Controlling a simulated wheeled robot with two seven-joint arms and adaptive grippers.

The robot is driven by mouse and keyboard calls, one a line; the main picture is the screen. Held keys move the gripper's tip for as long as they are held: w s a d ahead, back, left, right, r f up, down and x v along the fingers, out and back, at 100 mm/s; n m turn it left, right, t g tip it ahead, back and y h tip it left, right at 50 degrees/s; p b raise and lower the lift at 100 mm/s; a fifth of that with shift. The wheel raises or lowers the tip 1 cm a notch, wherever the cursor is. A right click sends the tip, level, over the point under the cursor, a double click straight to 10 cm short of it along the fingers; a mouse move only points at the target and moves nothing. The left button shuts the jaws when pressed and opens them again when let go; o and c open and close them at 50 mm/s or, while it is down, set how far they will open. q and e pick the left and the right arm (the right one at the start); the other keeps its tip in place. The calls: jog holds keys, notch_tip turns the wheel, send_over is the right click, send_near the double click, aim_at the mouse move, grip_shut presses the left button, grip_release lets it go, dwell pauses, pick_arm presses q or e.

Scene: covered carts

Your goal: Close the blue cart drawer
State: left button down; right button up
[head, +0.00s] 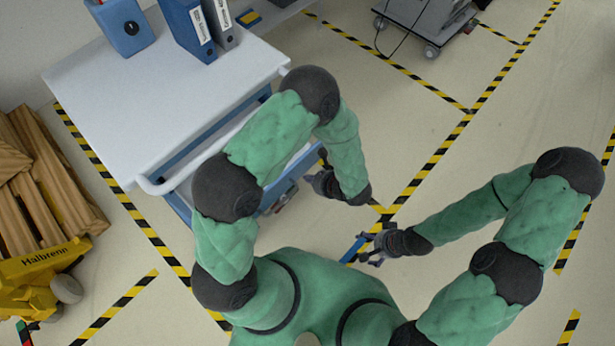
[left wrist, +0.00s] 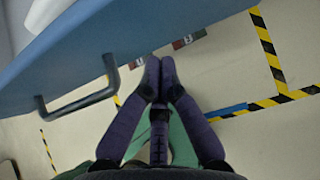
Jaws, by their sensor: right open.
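The blue cart (head: 180,160) with a white top stands at the left in the head view. My left arm crosses in front of its right part. In the left wrist view a blue panel with a dark bar handle (left wrist: 82,104), likely the drawer front (left wrist: 95,48), fills the upper left. My left gripper (head: 318,180) is beside the cart's right side. In the left wrist view its fingertips (left wrist: 159,72) are together with nothing between them, close to the panel's edge and right of the handle. I cannot tell whether they touch the panel. My right gripper (head: 366,248) is open and empty above the floor.
Binders (head: 190,30) and a blue box (head: 122,25) stand on the cart top. A yellow pallet truck (head: 40,275) and stacked wood (head: 45,190) are at the left. Another cart (head: 425,20) stands at the top right. The taped floor at right is mostly clear.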

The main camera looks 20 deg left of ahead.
pick_arm(q)
jog(key=shift+w+a, duration=0.25)
jog(key=shift+a, duration=0.3)
pick_arm(e)
jog(key=shift+f, duration=0.1)
